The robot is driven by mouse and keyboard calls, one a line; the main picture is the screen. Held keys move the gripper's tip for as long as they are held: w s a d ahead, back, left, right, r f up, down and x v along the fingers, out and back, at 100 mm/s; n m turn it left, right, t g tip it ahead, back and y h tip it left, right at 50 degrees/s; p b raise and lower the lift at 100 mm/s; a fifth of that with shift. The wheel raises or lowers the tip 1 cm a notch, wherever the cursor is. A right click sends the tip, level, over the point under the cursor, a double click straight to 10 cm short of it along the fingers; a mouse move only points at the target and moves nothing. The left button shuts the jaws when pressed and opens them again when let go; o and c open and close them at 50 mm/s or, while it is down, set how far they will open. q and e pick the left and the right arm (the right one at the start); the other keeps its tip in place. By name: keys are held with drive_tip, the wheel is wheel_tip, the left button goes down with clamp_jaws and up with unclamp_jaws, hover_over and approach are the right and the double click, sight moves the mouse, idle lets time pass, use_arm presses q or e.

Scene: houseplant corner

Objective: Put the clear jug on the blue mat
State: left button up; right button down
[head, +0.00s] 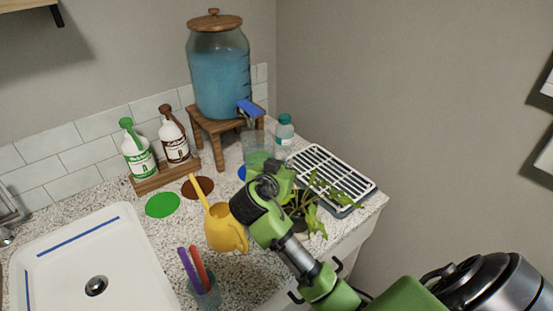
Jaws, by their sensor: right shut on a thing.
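The clear jug (255,142) is upright below the blue tap of the water dispenser, at the far side of the counter. My right gripper (271,165) is at the near side of the jug and shut on it. The gripper and wrist hide the lower part of the jug, so I cannot tell whether its base touches anything. Only a small left part of the blue mat (241,173) shows, just left of the gripper and below the jug. The rest of the mat is hidden. My left gripper is not in view.
The dispenser (219,75) stands on a wooden stand (216,133) behind the jug. A teal-capped bottle (284,131), a drying rack (335,174) and a potted plant (312,207) are to the right. A yellow watering can (224,230) and green mat (162,204) are at left.

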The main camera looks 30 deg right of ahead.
drive_tip(key=shift+w+r, duration=0.15)
drive_tip(key=shift+w, duration=0.2)
drive_tip(key=w+p, duration=0.1)
drive_tip(key=w, duration=0.2)
drive_tip(key=shift+w+a, duration=0.15)
drive_tip(key=shift+w, duration=0.05)
drive_tip(key=shift+s+f, duration=0.1)
drive_tip(key=shift+f, duration=0.6)
drive_tip(key=c, duration=2.6)
unclamp_jaws()
drive_tip(key=shift+s, duration=0.15)
drive_tip(key=o, duration=0.4)
drive_tip(key=shift+a, duration=0.1)
